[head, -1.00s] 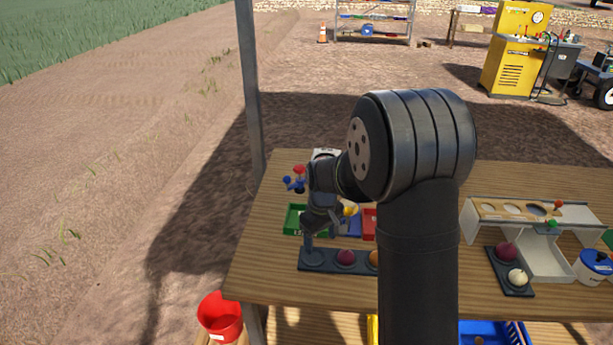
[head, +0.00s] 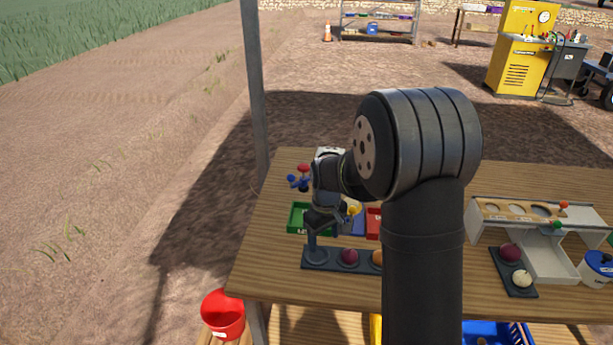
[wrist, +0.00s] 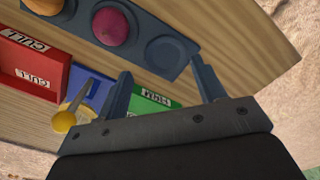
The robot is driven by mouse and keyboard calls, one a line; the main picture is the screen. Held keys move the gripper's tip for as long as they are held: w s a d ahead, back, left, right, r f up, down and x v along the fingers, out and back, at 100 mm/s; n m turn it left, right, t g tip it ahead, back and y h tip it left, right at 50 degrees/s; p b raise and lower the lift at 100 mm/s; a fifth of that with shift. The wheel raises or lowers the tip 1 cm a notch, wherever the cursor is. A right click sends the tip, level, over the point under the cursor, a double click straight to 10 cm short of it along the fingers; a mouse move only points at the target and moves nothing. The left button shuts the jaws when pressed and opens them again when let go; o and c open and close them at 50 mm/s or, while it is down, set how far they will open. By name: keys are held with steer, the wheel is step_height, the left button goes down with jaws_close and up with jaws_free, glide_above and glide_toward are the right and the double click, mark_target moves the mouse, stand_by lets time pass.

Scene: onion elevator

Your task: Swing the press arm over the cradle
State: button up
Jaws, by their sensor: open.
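A lever with a yellow knob (wrist: 62,121) on a grey rod stands over a blue part (wrist: 96,88), left of my gripper's fingers in the wrist view. The yellow knob (head: 354,210) also shows in the head view, just right of my gripper. This may be the press arm; I cannot tell for sure, nor make out the cradle. My gripper (wrist: 164,84) is open with nothing between its fingers. In the head view my gripper (head: 318,238) hangs near the left end of the dark strip, and my arm hides part of the table.
The dark strip (head: 334,266) has an empty left cup and a purple onion (head: 350,257). Green (head: 295,219) and red (head: 372,222) bins sit behind it. Red and blue knobs (head: 300,177) stand farther back. A holed white stand (head: 484,238) is at right.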

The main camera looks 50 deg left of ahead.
steer(key=shift+s+f, duration=0.1)
steer(key=c, duration=0.3)
steer(key=shift+s+d+f+m+g, duration=0.2)
steer(key=shift+s+d+m+g, duration=0.1)
steer(key=shift+m+g, duration=0.15)
steer(key=shift+c, duration=0.3)
steer(key=s+m+g, duration=0.1)
steer(key=m, duration=0.2)
steer(key=s+d+m+g+y, duration=0.1)
steer(key=s+m+g, duration=0.1)
steer(key=m, duration=0.1)
steer(key=s+f+m+g+y, duration=0.1)
steer(key=m+g, duration=0.1)
steer(key=m, duration=0.1)
steer(key=shift+s+d, duration=0.15)
steer(key=shift+s, duration=0.25)
step_height(320, 180, up, 2)
steer(key=a+m+g+y, duration=0.2)
steer(key=m+g+y, duration=0.15)
steer(key=m, duration=0.45)
steer(key=m+t+y, duration=0.6)
steer(key=m+y, duration=0.6)
steer(key=m, duration=0.6)
glide_toward(292, 181)
steer(key=a, duration=0.3)
steer(key=s+a, duration=0.1)
steer(key=a, duration=0.7)
steer(key=shift+s, duration=0.2)
steer(key=shift+c, duration=0.2)
